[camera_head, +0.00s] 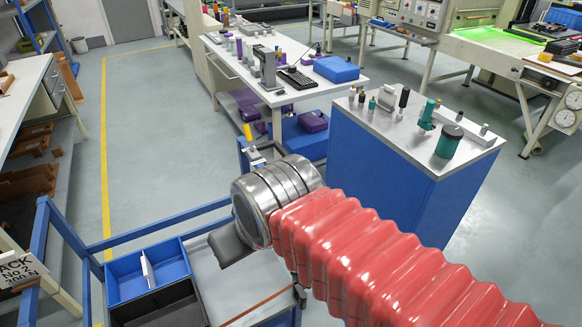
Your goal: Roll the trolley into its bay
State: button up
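A blue-framed trolley (70,236) stands at the lower left, cut off by the bottom edge. A blue tray (126,279) with a white divider and a black tray (160,306) sit on it, beside a bare grey surface (250,285). My red bellows arm reaches in from the lower right and ends in a metal wrist over the trolley's right side. Of my gripper (231,245) only a dark grey part shows under the wrist; its fingertips are hidden. I cannot tell whether it touches the trolley. No bay is clearly identifiable; a yellow floor line (105,150) runs along the left aisle.
A blue cabinet (390,190) with bottles on its grey top stands right of my wrist. Behind it is a white workbench (225,58) with a blue box. A white bench (28,85) lines the left. The grey floor (160,130) between is clear.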

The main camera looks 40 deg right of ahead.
aim_at(256, 291)
jog(key=u, duration=0.95)
jog(key=k, duration=0.55)
jog(key=z, duration=0.65)
